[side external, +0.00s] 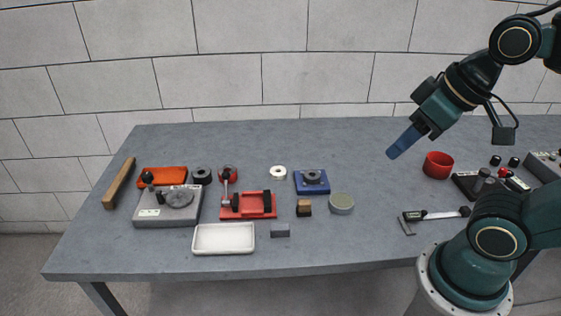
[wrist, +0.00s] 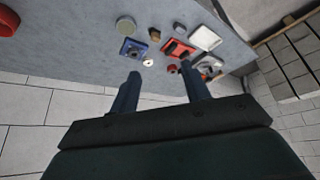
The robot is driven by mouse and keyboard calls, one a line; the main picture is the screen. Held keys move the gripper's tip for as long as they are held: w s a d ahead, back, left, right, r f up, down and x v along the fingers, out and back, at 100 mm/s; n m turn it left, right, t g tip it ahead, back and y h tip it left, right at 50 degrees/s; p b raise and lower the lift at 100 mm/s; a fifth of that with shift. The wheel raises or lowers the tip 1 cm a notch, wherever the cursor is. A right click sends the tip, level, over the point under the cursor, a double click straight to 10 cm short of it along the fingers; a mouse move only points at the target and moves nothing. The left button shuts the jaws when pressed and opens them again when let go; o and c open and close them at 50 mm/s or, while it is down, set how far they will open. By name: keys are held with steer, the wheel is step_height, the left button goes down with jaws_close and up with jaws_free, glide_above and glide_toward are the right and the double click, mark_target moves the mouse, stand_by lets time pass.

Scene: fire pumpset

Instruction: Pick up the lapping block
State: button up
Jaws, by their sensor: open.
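No label marks the lapping block. Candidates are a small grey block (side external: 280,230) right of the white tray and a round grey-green disc (side external: 341,203) at the right of the loose parts. In the wrist view the grey block (wrist: 180,26) and the disc (wrist: 126,25) lie beyond the fingertips. My gripper (side external: 391,154) is raised above the table's right half, up and to the right of both. In the wrist view my gripper (wrist: 160,69) has its two fingers apart, with nothing between them.
A brown block (side external: 304,208), blue base (side external: 312,187), white ring (side external: 278,173), red fixture (side external: 248,206) and white tray (side external: 223,239) stand close by. A red cup (side external: 438,165) and a caliper (side external: 435,214) lie right. The table (side external: 375,240) is clear between disc and caliper.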

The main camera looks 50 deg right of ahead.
stand_by(0.3)
steer(key=n+g+y, duration=0.2)
steer(key=n+y, duration=0.1)
steer(key=n, duration=0.6)
glide_above(305, 201)
steer(key=s+d, duration=0.3)
step_height(305, 201, down, 17)
steer(key=shift+s+d+f, duration=0.1)
steer(key=shift+d, duration=0.05)
steer(key=shift+x, duration=4.3)
steer(key=shift+s, duration=0.15)
steer(key=shift+s+x, duration=0.15)
steer(key=shift+x, duration=1.15)
steer(key=shift+s+x, duration=0.1)
steer(key=shift+x, duration=1.2)
